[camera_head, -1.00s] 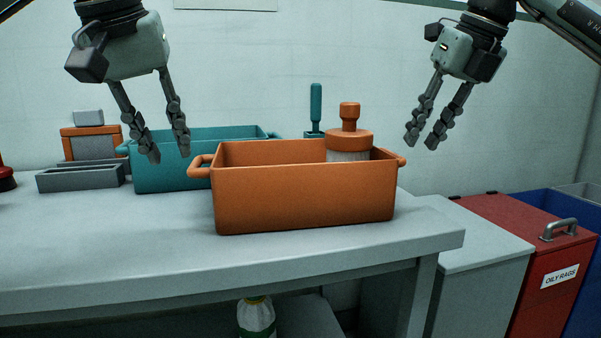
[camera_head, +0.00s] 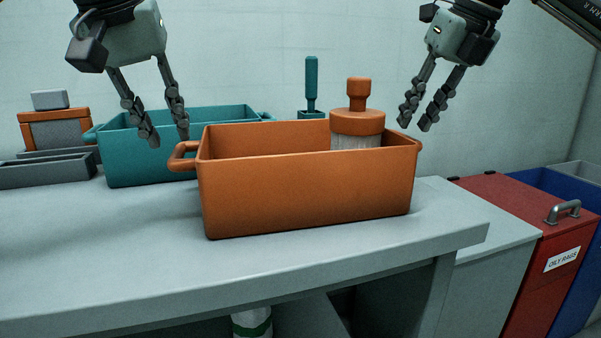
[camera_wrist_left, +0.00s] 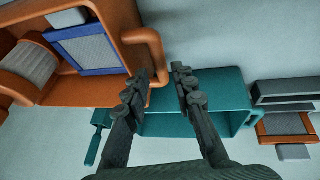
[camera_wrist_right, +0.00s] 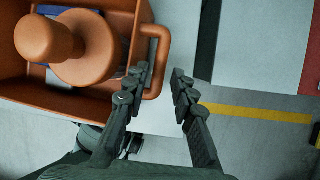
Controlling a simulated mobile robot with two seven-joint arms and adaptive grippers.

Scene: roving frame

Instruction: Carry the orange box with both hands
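The orange box (camera_head: 310,197) stands upright on the grey workbench, with a handle at each end. Its left handle (camera_head: 183,157) shows in the head view and also in the left wrist view (camera_wrist_left: 152,58). Its right handle (camera_wrist_right: 160,52) shows in the right wrist view. An orange-topped round brush (camera_head: 357,122) and a blue-framed panel (camera_wrist_left: 88,45) are inside the box. My left gripper (camera_head: 168,141) is open and empty above and beside the left handle. My right gripper (camera_head: 413,127) is open and empty by the right handle, its fingers around or just above it; contact cannot be told.
A teal box (camera_head: 150,160) stands behind and left on the workbench (camera_head: 120,265). Grey trays (camera_head: 45,172) lie farther left. A red oily-rags bin (camera_head: 515,235) and a blue bin (camera_head: 580,205) stand right of the bench. The bench front left is clear.

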